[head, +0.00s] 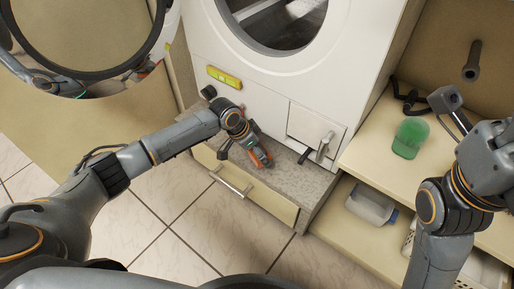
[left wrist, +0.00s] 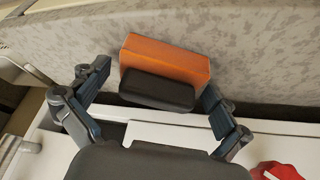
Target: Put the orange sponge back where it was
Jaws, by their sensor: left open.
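The orange sponge (head: 262,159) lies on the grey speckled ledge (head: 289,181) below the washing machine. In the left wrist view the sponge (left wrist: 165,62) is an orange block with a dark layer on the near side. My left gripper (head: 240,142) is open at the sponge, partly covering it in the head view. Its two fingers stand either side of the sponge in the left wrist view (left wrist: 152,90), with a gap visible at the left finger; contact at the right finger is unclear. My right gripper (head: 449,106) is partly seen at the right, its jaws unclear.
The white washing machine (head: 257,95) stands behind the ledge, with a yellow-green bar (head: 224,77) on its front. A drawer with a handle (head: 232,183) is below. A green item (head: 410,138) and a clear container (head: 370,206) sit on shelves at the right. Tiled floor is clear.

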